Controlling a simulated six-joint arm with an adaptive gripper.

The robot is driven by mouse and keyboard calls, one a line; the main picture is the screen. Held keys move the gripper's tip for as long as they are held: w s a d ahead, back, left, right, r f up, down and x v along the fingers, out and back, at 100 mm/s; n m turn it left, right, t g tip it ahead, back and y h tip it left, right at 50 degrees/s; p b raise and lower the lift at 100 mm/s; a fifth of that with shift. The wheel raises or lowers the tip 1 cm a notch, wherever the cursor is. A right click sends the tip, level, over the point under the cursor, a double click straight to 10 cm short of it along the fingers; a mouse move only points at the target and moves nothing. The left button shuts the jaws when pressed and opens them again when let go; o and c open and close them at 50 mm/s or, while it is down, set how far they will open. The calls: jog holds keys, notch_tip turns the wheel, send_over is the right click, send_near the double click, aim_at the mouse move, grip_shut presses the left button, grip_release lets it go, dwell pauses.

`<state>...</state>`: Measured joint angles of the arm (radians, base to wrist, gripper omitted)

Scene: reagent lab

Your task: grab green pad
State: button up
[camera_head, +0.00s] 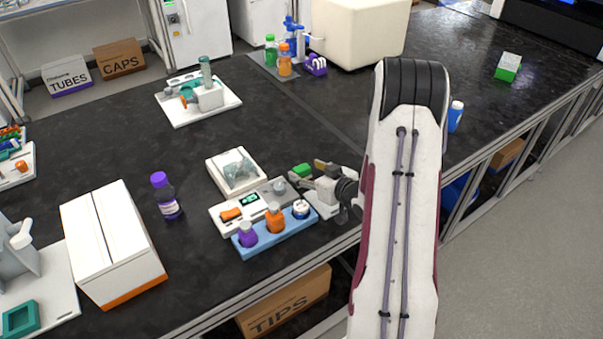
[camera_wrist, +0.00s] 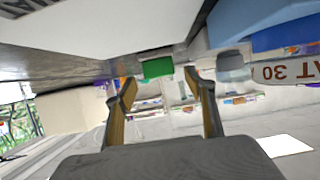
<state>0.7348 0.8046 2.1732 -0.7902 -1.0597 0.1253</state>
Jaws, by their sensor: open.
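The small green pad (camera_head: 302,170) sits at the right end of the pale device (camera_head: 225,214) on the dark bench. It also shows in the wrist view (camera_wrist: 157,68), framed between my two fingertips. My gripper (camera_head: 306,174) is open, with its tan fingers spread close beside the pad. In the wrist view my gripper (camera_wrist: 161,82) has one finger to the left and one to the right of the pad's line, and nothing is held. I cannot tell whether the fingers touch the pad.
A blue rack (camera_head: 270,243) with several small bottles stands in front of the device. A white tray (camera_head: 216,160) lies behind it. A purple bottle (camera_head: 166,196) and a white box (camera_head: 112,245) stand to the left. A green-and-white box (camera_head: 508,67) is far right.

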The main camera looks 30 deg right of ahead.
jog(key=shift+x, duration=0.9)
jog(key=c, duration=1.2)
